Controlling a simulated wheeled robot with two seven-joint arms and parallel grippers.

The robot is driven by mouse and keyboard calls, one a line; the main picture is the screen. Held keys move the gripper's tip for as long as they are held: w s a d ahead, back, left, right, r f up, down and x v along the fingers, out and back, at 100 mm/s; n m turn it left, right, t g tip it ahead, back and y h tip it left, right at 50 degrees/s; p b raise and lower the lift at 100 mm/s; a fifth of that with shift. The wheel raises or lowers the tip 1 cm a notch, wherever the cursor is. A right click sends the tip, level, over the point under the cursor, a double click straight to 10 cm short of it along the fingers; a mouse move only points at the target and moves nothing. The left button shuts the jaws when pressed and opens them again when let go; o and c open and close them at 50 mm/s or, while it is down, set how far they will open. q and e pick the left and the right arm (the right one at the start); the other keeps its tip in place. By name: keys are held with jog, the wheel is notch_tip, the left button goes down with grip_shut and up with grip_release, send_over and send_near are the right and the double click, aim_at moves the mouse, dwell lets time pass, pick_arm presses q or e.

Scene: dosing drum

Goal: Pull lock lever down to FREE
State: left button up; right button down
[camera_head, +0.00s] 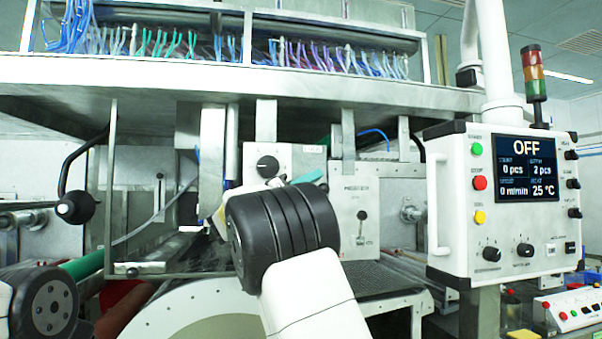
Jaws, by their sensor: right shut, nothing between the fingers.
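A small lever with a dark round knob (361,215) stands upright on a grey plate (366,180) in the middle of the machine. Its small markings are too small to read, so I cannot tell for certain that it is the lock lever. My right arm reaches up from the bottom centre, and its black wrist hides most of my right gripper (222,212). The part that shows is left of the wrist, apart from the small lever. The right gripper is shut and empty. My left arm shows only at the lower left, and its gripper is out of view.
A control panel (505,210) reading OFF stands at the right, under a signal tower (534,72). A box with a black rotary knob (268,166) is behind my right wrist. A curved black handle (76,207) juts out at the left. A frame with tubes runs overhead.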

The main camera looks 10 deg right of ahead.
jog(key=shift+s+f, duration=0.25)
jog(key=shift+f, duration=0.45)
jog(key=shift+f, duration=0.15)
